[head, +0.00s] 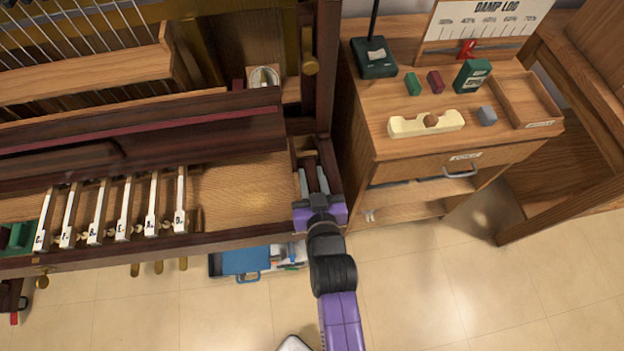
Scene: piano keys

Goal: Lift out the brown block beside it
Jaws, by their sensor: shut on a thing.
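My gripper (312,186) reaches into the narrow compartment at the right end of the piano keybed (240,193). Its grey fingers are shut on a dark brown block (311,176), which shows as a strip between them. The block still appears to be within the compartment walls. My gripper's purple body hides the near end of the compartment. The block's lower part and whether it touches the floor of the compartment cannot be seen.
White-tipped keys (123,215) stand left of bare wood. A cabinet (390,150) close on the right holds a cream cradle (425,124), small blocks, a tray (527,100) and a damp log board (480,27). A blue case (246,262) lies below the keybed.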

